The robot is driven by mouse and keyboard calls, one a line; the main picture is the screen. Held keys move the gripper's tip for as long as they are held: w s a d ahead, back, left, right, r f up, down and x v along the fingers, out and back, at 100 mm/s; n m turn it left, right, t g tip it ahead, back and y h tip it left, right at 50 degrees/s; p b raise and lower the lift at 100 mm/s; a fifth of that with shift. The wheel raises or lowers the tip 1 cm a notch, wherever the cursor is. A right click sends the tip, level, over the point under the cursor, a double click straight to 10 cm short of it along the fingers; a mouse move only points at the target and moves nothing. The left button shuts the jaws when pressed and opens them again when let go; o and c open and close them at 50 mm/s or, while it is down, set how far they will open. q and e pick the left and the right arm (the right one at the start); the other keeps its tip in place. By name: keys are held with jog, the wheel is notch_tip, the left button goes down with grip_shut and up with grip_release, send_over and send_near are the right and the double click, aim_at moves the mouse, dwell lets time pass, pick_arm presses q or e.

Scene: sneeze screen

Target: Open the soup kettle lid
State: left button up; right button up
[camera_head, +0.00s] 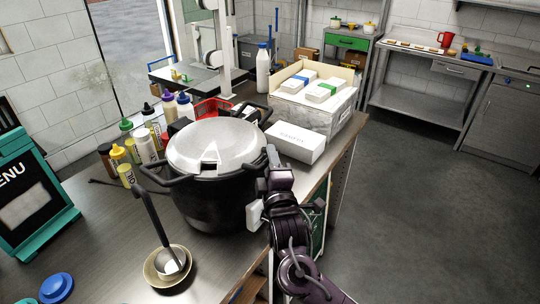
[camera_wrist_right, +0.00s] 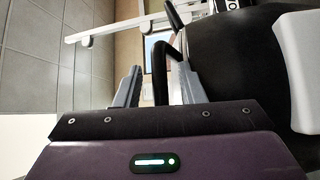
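The black soup kettle (camera_head: 215,200) stands on the metal counter with its silver lid (camera_head: 215,145) lying closed on top. A dark handle (camera_head: 272,157) sticks out on its right side. My right gripper (camera_head: 275,168) is at this handle. In the right wrist view, the right gripper (camera_wrist_right: 160,75) has its fingers apart, with a curved black bar (camera_wrist_right: 160,62), apparently the handle, showing between them. Whether either finger touches it I cannot tell. The kettle's dark side (camera_wrist_right: 240,70) fills the right of that view. My left gripper is not in view.
A white box (camera_head: 296,142) and an open carton (camera_head: 315,105) stand behind the gripper. Several sauce bottles (camera_head: 145,145) stand left of the kettle. A ladle (camera_head: 155,220) rests in a small bowl (camera_head: 167,268) in front. Open floor lies to the right.

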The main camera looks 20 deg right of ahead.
jog(key=shift+w, duration=0.25)
grip_shut()
